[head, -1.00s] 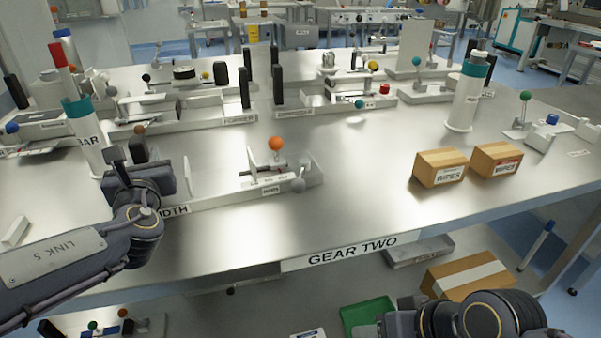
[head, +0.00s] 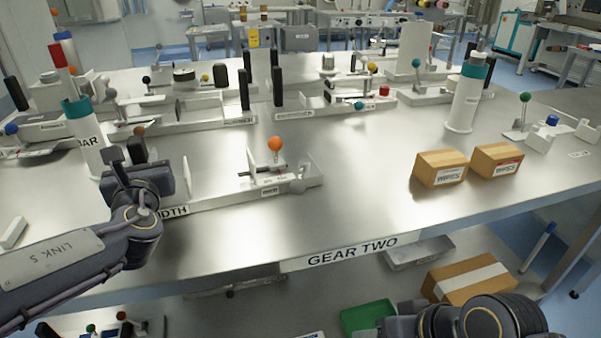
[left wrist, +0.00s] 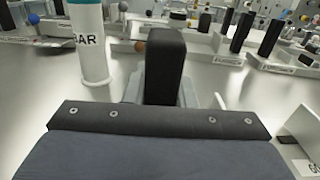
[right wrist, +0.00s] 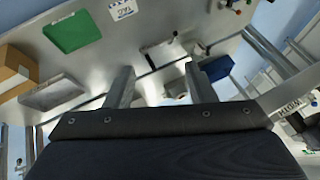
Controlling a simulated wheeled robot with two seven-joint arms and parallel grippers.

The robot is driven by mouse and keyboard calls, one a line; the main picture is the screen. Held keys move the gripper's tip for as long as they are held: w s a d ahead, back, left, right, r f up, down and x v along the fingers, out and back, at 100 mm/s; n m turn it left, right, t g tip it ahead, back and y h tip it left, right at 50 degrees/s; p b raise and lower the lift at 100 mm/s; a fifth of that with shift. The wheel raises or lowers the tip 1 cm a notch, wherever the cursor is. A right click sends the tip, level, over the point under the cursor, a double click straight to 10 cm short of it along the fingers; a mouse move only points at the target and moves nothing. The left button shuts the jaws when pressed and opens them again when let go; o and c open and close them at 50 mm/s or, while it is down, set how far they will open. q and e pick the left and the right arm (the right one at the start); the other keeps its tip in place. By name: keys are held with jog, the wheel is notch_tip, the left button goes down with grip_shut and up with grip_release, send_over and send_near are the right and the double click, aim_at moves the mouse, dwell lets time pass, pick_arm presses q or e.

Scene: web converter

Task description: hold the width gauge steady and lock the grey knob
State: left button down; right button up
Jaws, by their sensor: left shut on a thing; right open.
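The width gauge (head: 235,195) is a long pale fixture at the table's front edge, marked WIDTH, with an orange ball (head: 275,144) on a stem. The grey knob (head: 299,185) is small and hard to make out near the gauge's right end. My left gripper (head: 140,168) is at the gauge's left end, shut on a black upright handle, which stands in the middle of the left wrist view (left wrist: 165,65). My right gripper (right wrist: 160,88) is open and empty, its two metal fingers apart. In the head view only my right arm shows, low at the right front.
Two cardboard WIPES boxes (head: 440,168) stand right of the gauge, with bare tabletop between. A white cylinder with a teal band (head: 84,140) stands behind my left gripper. Other fixtures line the back. A green tray (head: 365,316) and a carton (head: 468,278) lie below the tabletop.

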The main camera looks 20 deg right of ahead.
jog(key=shift+f, duration=0.1)
jog(key=shift+c, duration=0.3)
